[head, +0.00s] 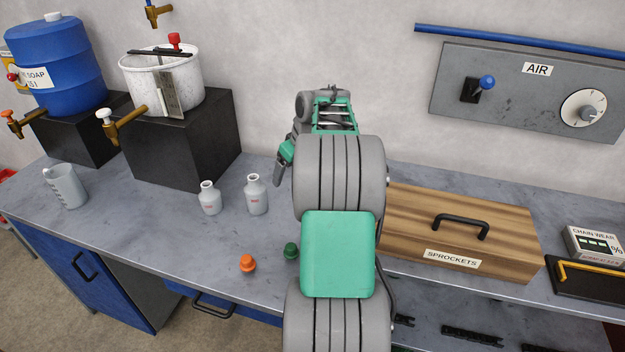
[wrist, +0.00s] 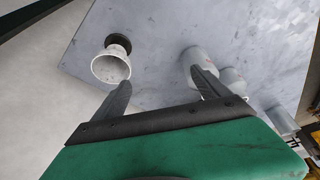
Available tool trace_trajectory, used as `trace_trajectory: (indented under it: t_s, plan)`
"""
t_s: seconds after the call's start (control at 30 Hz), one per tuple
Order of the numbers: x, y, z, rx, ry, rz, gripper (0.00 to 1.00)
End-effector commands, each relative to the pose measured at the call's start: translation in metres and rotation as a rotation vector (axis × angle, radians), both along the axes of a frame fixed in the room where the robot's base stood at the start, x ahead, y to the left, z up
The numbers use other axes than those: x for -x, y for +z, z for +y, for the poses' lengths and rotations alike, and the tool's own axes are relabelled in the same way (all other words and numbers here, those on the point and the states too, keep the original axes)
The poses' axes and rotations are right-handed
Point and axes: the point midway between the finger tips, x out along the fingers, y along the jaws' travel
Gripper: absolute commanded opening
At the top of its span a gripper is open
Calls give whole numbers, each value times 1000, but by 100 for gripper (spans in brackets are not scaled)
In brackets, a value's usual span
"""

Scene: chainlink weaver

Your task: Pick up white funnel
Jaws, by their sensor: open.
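The white funnel (wrist: 111,68) shows in the wrist view at upper left, its wide round mouth turned toward the camera and a dark part behind it. It stands out near a corner of the grey worktop. I cannot make it out in the head view, where my arm covers part of the bench. My gripper (wrist: 160,79) is open, with nothing held between its fingers. In the wrist view the funnel lies just beyond the left fingertip, apart from it as far as I can tell. In the head view my arm hides most of the gripper.
Two small bottles (head: 209,198) (head: 256,195) stand left of my arm, with orange (head: 247,263) and green (head: 291,251) stoppers nearer the edge. A measuring jug (head: 65,187) is far left. A black block (head: 190,150) carries a white bucket (head: 190,75). A wooden box (head: 480,230) stands right.

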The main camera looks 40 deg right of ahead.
Motion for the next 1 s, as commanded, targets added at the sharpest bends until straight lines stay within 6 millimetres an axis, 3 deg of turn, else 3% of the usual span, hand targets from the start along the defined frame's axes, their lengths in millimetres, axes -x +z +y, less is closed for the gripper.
trace_trajectory:
  t_s: [0.03,0.1,0.2,0.7,0.9,1.0]
  plan:
    - [8,-10,-35,0,-11,-6,85]
    - [15,-17,-62,8,-9,-16,85]
    - [18,-26,-76,11,-5,-21,85]
    - [-8,-93,-82,14,-6,-21,85]
    - [-9,-95,-82,14,-8,-22,85]
    - [-8,-95,-82,14,-8,-22,79]
